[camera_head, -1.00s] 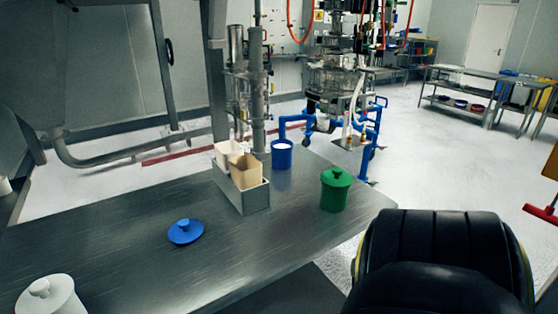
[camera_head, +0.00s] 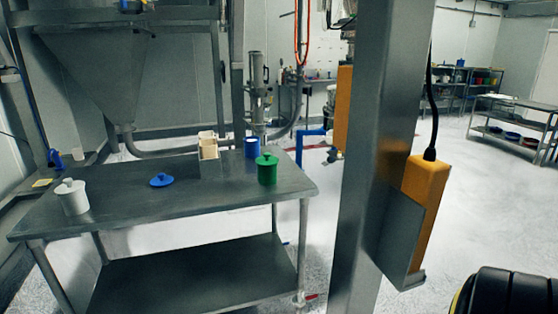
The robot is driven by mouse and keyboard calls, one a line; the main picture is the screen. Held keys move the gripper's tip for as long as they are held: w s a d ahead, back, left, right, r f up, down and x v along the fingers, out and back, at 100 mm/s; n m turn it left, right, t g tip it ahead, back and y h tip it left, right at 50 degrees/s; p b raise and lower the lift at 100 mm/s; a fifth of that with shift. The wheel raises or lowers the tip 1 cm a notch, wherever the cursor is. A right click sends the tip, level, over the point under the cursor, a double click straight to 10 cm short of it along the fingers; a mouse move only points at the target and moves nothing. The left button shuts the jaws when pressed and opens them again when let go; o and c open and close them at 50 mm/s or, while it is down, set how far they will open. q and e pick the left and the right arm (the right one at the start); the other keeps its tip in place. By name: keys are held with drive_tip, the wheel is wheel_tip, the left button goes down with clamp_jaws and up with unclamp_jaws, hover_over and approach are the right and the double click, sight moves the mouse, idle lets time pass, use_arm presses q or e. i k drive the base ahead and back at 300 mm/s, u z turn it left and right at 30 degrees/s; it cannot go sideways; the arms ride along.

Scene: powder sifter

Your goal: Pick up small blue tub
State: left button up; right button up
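The small blue tub (camera_head: 252,147) stands upright and without a lid at the back right of the steel table (camera_head: 225,196). The green lidded tub (camera_head: 267,170) stands in front of it and slightly to its right. A blue lid (camera_head: 162,180) with a knob lies flat on the table, left of the middle. Neither gripper shows in the head view. A black rounded part of my own body shows at the lower right.
A grey box with cream scoops (camera_head: 208,146) stands left of the blue tub. A white lidded tub (camera_head: 72,197) stands at the table's left. A steel column (camera_head: 380,150) with a yellow control box (camera_head: 425,190) rises right of the table. Floor beyond it is open.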

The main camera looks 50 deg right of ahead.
sight(252, 143)
drive_tip(key=k, duration=0.75)
drive_tip(key=z, duration=3.1)
drive_tip(key=i, duration=3.85)
drive_tip(key=u, duration=1.35)
drive_tip(key=i, duration=2.6)
drive_tip(key=u, duration=0.85)
